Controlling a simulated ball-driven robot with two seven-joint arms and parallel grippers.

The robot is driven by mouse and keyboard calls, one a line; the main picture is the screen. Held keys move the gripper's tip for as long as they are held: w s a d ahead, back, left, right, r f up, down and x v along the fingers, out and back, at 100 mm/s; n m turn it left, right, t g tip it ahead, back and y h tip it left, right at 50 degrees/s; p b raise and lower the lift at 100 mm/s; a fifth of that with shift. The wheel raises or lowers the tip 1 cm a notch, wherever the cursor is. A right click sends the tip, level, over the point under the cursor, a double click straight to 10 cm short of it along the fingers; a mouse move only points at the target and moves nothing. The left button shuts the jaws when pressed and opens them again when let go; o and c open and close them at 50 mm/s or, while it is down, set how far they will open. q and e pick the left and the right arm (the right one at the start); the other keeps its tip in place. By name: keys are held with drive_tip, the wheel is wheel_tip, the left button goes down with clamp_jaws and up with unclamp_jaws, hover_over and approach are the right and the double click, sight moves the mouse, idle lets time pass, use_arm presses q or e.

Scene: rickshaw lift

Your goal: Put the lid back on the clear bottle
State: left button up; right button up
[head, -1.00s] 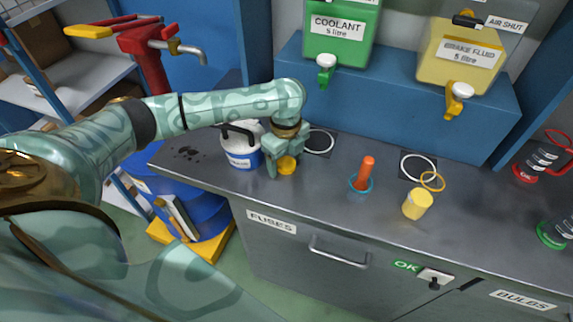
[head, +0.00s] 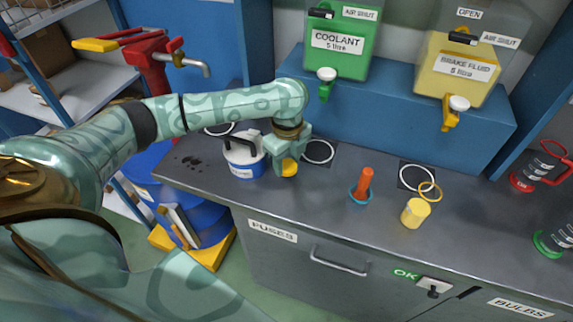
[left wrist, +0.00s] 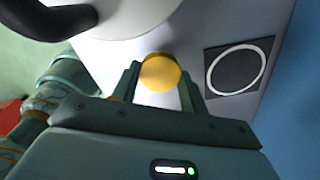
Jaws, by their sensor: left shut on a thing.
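My left gripper (head: 289,165) is shut on a small round yellow lid (head: 290,169), low over the counter beside a white-and-blue tub. In the left wrist view the yellow lid (left wrist: 160,72) sits between the two fingers (left wrist: 160,88). The gap between lid and counter is hard to judge. I cannot tell for sure which thing is the clear bottle. See-through containers with a red handle (head: 540,165) and a green base (head: 550,240) stand at the right edge, partly cut off. My right gripper is not in view.
The tub (head: 243,158) is close left of my gripper. An orange funnel-like piece (head: 363,185), a yellow cup (head: 415,213) and a yellow ring (head: 430,191) are on the counter (head: 330,205). Coolant (head: 337,60) and brake fluid (head: 460,75) tanks stand behind.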

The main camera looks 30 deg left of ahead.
use_arm(q)
drive_tip(key=s+d+r+p, duration=0.6)
drive_tip(key=s+d+r, duration=0.2)
drive_tip(key=d+r, duration=0.2)
drive_tip(key=shift+s+d, duration=0.4)
drive_tip(key=shift+d, duration=0.05)
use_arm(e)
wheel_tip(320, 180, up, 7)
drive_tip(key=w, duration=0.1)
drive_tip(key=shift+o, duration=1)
